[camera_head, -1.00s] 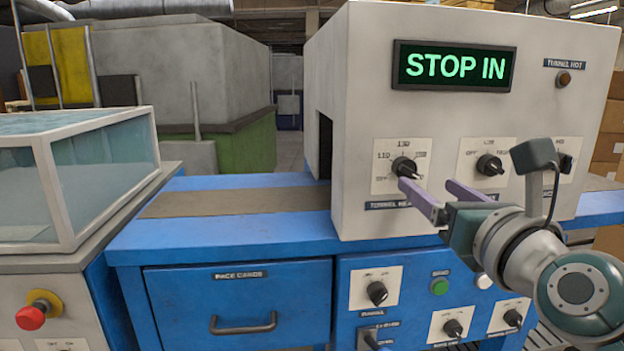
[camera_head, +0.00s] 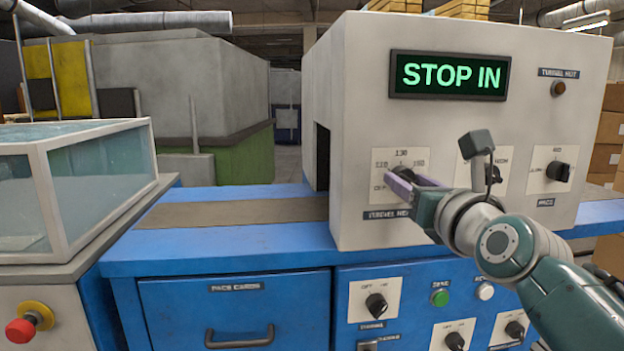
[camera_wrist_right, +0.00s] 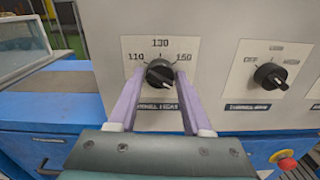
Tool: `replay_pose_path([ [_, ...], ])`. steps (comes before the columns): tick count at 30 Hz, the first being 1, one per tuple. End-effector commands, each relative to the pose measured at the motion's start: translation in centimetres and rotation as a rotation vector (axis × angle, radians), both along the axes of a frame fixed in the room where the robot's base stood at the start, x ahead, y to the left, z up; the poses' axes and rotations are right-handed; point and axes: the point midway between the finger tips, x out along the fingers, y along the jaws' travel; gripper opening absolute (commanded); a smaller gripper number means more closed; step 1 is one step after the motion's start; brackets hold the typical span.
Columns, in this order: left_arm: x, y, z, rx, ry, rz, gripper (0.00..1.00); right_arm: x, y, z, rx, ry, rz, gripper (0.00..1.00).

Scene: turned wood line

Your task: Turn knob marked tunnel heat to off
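In the head view the plate (camera_head: 404,157) shows but the gripper hides most of the knob. My right gripper (camera_wrist_right: 158,80) is open, with its two purple fingers apart on either side of the knob; I cannot tell whether they touch it. In the head view the right gripper (camera_head: 400,184) is at the panel front. My left gripper is not in view.
A second knob (camera_wrist_right: 270,76) sits right of the dial, and the pace knob (camera_head: 558,171) is further right. A lit STOP IN display (camera_head: 450,75) is above. Below are a blue drawer front (camera_head: 235,310) and more knobs and buttons. A glass-sided case (camera_head: 100,185) stands left.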

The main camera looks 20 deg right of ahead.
Motion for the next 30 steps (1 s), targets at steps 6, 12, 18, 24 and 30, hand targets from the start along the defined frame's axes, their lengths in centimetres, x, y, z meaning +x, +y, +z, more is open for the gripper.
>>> replay_pose_path([
  [6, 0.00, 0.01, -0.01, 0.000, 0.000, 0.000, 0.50, -0.02, 0.01, -0.02, 0.000, 0.000, 0.000, 0.23],
  [12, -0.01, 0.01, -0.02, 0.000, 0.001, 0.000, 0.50, -0.02, 0.01, -0.03, 0.000, 0.000, 0.000, 0.01],
  [18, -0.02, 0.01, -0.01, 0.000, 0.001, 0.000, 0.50, -0.02, 0.01, -0.03, -0.001, 0.001, 0.000, 0.00],
  [24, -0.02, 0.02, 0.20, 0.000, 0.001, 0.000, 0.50, -0.02, 0.00, 0.02, -0.034, 0.009, 0.000, 0.00],
  [30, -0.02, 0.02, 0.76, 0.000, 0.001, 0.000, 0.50, -0.02, 0.00, 0.08, -0.134, 0.034, 0.000, 0.00],
])
